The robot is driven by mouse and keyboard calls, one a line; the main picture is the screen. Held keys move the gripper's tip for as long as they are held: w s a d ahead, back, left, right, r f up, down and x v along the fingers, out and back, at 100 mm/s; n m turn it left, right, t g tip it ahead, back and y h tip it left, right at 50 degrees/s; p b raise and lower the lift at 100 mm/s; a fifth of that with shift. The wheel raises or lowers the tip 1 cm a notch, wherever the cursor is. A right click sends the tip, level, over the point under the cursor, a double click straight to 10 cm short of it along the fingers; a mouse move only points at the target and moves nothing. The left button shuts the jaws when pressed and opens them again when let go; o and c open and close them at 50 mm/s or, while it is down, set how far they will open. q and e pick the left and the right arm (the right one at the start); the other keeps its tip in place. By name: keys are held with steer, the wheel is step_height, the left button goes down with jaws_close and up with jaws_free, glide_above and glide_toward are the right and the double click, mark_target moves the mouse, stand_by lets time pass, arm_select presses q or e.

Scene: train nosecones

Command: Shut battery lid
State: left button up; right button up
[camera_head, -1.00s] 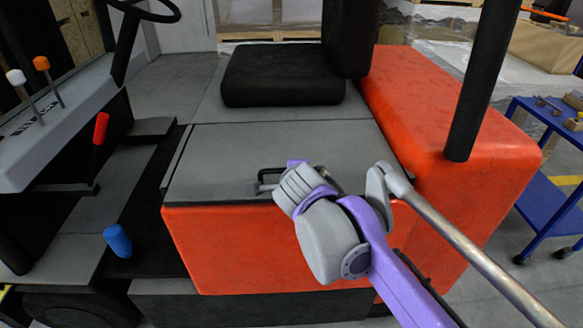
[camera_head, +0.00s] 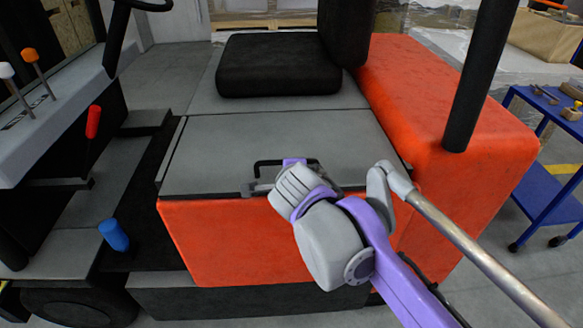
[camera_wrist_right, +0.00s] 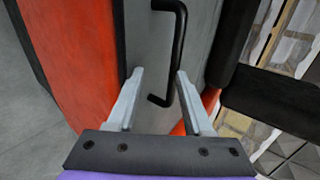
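The battery lid (camera_head: 230,145) is the grey panel in front of the black seat in the head view. It lies flat on the orange vehicle body, its front edge about level with the body's top edge. Its black bar handle (camera_head: 268,163) is near the front edge and also shows in the right wrist view (camera_wrist_right: 181,45). My right gripper (camera_head: 275,178) is at the handle, partly hidden by its own wrist. In the right wrist view its two fingers (camera_wrist_right: 160,73) are apart, with the handle's near end between them and no visible grip. My left gripper is out of view.
The black seat (camera_head: 280,70) and a black post (camera_head: 482,80) stand behind and right of the lid. Levers and a blue knob (camera_head: 114,235) are at the left. A blue cart (camera_head: 550,200) stands at the right.

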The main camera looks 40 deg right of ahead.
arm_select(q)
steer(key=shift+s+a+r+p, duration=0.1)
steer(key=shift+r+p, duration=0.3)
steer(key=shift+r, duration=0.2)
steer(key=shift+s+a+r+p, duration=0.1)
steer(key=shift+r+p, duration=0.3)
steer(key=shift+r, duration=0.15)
arm_select(e)
steer(key=v, duration=0.9)
steer(key=shift+s+a+r, duration=0.2)
steer(key=shift+s+r, duration=0.05)
steer(key=shift+s, duration=0.05)
